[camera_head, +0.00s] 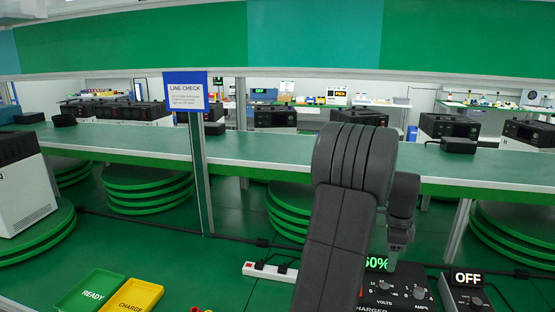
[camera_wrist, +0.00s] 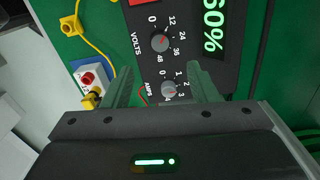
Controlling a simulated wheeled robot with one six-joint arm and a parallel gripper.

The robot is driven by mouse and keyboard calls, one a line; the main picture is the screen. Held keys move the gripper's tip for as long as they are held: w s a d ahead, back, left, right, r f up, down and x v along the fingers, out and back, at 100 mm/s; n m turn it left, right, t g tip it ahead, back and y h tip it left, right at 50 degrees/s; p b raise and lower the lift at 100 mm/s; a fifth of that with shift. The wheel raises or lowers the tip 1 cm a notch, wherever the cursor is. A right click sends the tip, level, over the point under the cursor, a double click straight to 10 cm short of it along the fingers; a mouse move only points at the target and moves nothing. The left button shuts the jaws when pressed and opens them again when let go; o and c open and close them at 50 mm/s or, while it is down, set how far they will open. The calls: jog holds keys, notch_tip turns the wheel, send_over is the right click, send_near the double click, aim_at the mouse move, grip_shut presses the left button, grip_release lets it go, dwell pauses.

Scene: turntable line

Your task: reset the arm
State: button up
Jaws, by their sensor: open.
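My gripper (camera_wrist: 159,70) is open in the wrist view, its two fingers apart with nothing held between them. It hangs over the black charger (camera_wrist: 150,22), whose VOLTS knob (camera_wrist: 160,43) shows beyond the fingertips and whose AMPS knob (camera_wrist: 169,88) shows between the fingers. A green 60% display (camera_wrist: 213,27) glows beside the knobs. Whether the fingers touch the charger is unclear.
An OFF box (camera_head: 467,294) stands right of the charger. A white power strip (camera_head: 270,271) lies left, beyond the green READY tray (camera_head: 90,291) and yellow CHARGE tray (camera_head: 132,296). A terminal block (camera_wrist: 90,77) and a yellow plug (camera_wrist: 69,26) lie left. A shelf (camera_head: 260,150) spans behind.

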aim_at(384, 286)
notch_tip(384, 286, down, 10)
jog(key=shift+f+p, duration=0.25)
jog(key=shift+p, duration=0.1)
jog(key=shift+r+n, duration=0.1)
jog(key=shift+n, duration=0.3)
jog(key=n+p, duration=0.1)
jog(key=n, duration=0.3)
jog(key=shift+n+p, duration=0.3)
jog(key=shift+p, duration=0.05)
jog(key=n+p, duration=0.2)
jog(key=n, duration=0.2)
jog(key=shift+r+n, duration=0.1)
jog(key=shift+n, duration=0.2)
notch_tip(384, 286, up, 10)
jog(key=b, duration=0.1)
jog(key=shift+r, duration=0.15)
